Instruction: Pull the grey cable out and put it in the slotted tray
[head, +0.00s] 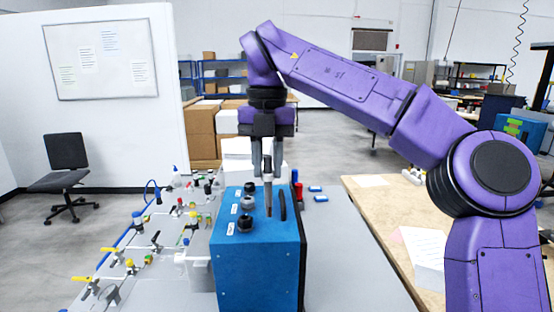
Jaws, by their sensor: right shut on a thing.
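My right gripper (267,170) points down above the blue analyser box (255,265). It is shut on a slim dark grey piece with a brownish lower end, which looks like the grey cable's plug (267,194). The piece hangs upright over the box top, beside a row of round black and grey fittings (247,202). I cannot tell whether its lower end touches the box. No cable length shows clearly. A grey open container (198,268) stands against the box's left side; I cannot tell if it is the slotted tray. My left gripper is out of view.
A black handle (283,205) stands on the box top, right of the held piece. Valves and tubing with coloured fittings (150,245) fill the bench's left side. Red and blue small items (297,188) lie behind the box.

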